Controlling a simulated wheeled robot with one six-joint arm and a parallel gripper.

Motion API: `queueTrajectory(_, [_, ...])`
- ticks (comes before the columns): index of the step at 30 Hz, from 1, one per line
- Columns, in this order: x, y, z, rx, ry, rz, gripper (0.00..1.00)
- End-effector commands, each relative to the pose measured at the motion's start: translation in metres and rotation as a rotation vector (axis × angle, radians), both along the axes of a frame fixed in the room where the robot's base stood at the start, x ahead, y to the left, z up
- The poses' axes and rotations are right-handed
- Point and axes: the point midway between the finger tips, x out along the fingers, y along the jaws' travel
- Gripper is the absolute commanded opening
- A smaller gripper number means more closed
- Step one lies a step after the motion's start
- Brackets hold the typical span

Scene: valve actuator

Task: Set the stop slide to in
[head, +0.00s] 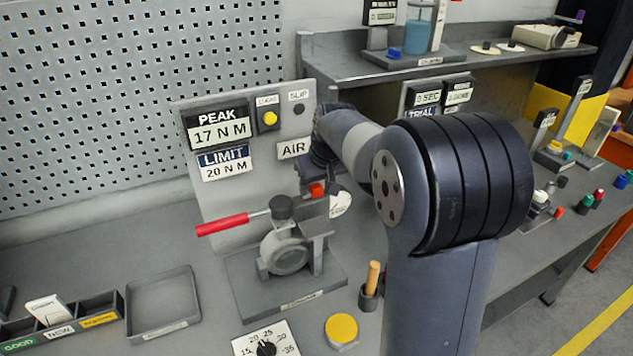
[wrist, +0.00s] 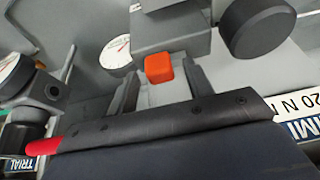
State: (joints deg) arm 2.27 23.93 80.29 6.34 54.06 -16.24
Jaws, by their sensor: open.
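The stop slide shows as a small orange-red block (head: 317,190) on top of the grey valve actuator (head: 318,228), beside its dark round knob (head: 281,207). In the wrist view the orange block (wrist: 158,68) lies ahead of and between my gripper's two fingers (wrist: 164,82), which are apart. I cannot tell whether either finger touches it. In the head view my gripper is above the block, mostly hidden by my arm. No in or out marking of the slide is readable, so its position cannot be told.
A red-handled lever (head: 222,224) sticks out left of the actuator. A panel with PEAK 17 N M (head: 219,127) and LIMIT 20 N M signs stands behind. A round gauge (wrist: 116,52) is close by. A wooden-handled tool (head: 373,277) and yellow button (head: 342,329) stand in front.

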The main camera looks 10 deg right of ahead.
Motion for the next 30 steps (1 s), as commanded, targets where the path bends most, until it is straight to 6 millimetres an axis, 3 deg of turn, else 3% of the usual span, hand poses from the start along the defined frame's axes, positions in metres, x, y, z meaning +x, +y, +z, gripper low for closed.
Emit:
queueTrajectory(10, [0.0019,0.0005,-0.0046,0.000,-0.001,0.000,0.49])
queueTrajectory(27, [0.0019,0.0005,-0.0043,0.000,-0.001,0.000,0.03])
queueTrajectory(30, [0.0019,0.0004,-0.0042,0.000,-0.001,0.000,0.00])
